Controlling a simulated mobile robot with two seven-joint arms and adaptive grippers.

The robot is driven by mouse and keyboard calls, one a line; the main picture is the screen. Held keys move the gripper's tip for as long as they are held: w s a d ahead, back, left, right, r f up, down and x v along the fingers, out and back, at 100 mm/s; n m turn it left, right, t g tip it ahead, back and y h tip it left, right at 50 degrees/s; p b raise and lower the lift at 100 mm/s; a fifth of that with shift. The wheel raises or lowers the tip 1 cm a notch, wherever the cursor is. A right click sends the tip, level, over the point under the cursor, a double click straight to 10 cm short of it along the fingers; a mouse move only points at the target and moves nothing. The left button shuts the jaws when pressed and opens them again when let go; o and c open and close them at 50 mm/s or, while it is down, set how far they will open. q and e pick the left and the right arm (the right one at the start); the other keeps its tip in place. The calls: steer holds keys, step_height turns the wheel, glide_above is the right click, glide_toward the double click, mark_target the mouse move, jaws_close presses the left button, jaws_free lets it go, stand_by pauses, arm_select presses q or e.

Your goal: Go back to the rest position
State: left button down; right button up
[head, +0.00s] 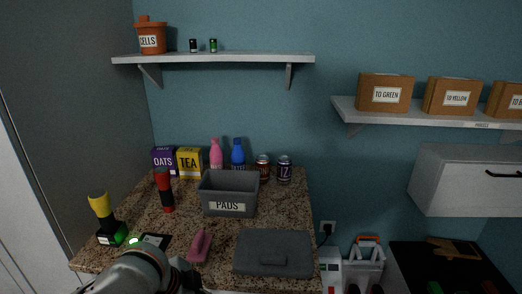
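My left arm (140,270) comes in at the bottom left, over the front edge of the granite counter (222,231). A dark part beside it, low in the picture, may belong to my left gripper; its fingers cannot be made out. I see nothing held. A pink object (200,246) lies on the counter just right of the arm, apart from it as far as I can tell. My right gripper is not in view.
On the counter are a grey PADS bin (243,184), a grey folded case (273,253), a red-black flashlight (164,190), a yellow-black one (103,214), boxes, bottles and cans. Above are shelves (215,58) and a white cabinet (465,180). A grey caddy (363,266) stands right of the counter.

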arm_select(q)
steer(key=s+a+f+n+t+y, duration=0.1)
steer(key=s+a+f+n+y, duration=0.25)
steer(key=s+a, duration=0.6)
steer(key=s+a+f+n+t+y, duration=0.2)
steer(key=s+a+n+y, duration=0.3)
steer(key=a, duration=0.8)
steer(key=d+f+n+t+h, duration=0.2)
steer(key=d+f+h, duration=0.5)
steer(key=d+f, duration=0.7)
step_height(320, 180, down, 2)
steer(key=shift+f+t, duration=0.1)
steer(key=shift+t, duration=0.3)
